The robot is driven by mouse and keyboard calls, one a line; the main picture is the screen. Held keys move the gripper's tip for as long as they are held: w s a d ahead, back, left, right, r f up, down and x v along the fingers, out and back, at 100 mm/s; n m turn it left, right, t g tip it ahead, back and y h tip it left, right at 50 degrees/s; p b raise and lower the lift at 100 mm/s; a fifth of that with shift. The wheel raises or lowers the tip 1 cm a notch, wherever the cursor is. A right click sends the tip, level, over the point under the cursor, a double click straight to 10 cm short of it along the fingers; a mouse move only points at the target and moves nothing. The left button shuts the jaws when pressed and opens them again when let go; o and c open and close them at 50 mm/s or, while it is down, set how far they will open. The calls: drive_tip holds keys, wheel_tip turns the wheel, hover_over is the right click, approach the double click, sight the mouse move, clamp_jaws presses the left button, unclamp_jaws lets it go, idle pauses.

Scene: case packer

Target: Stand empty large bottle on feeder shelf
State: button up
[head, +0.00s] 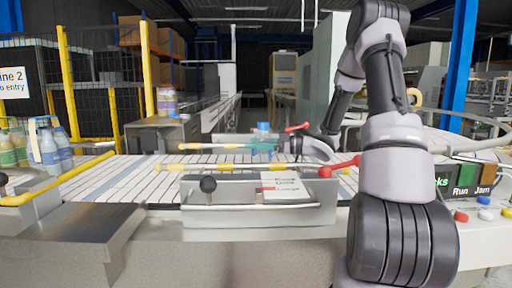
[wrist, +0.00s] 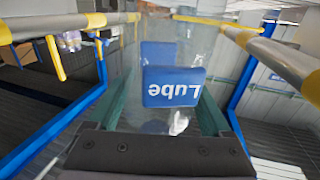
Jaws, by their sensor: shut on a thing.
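My gripper (head: 262,147) reaches in from the right over the slatted conveyor, with its greenish fingers pointing left. It is shut on a clear, see-through thing (head: 222,139), which looks like the empty large bottle lying on its side. In the wrist view the clear body (wrist: 137,112) fills the space between the fingers, and its outline is faint. I cannot tell which surface is the feeder shelf.
Yellow-and-white rails (head: 215,167) run near my gripper. A grey tray-like box (head: 255,216) with black and red knobs stands in front. Filled bottles (head: 50,152) stand at the far left by a yellow rail. A button panel (head: 470,200) is at right. The conveyor's left part (head: 110,185) is clear.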

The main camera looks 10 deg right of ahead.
drive_tip(key=shift+f, duration=0.35)
drive_tip(key=shift+f, duration=0.2)
drive_tip(key=o, duration=1.1)
drive_tip(key=shift+o, duration=0.2)
drive_tip(key=shift+r, duration=0.1)
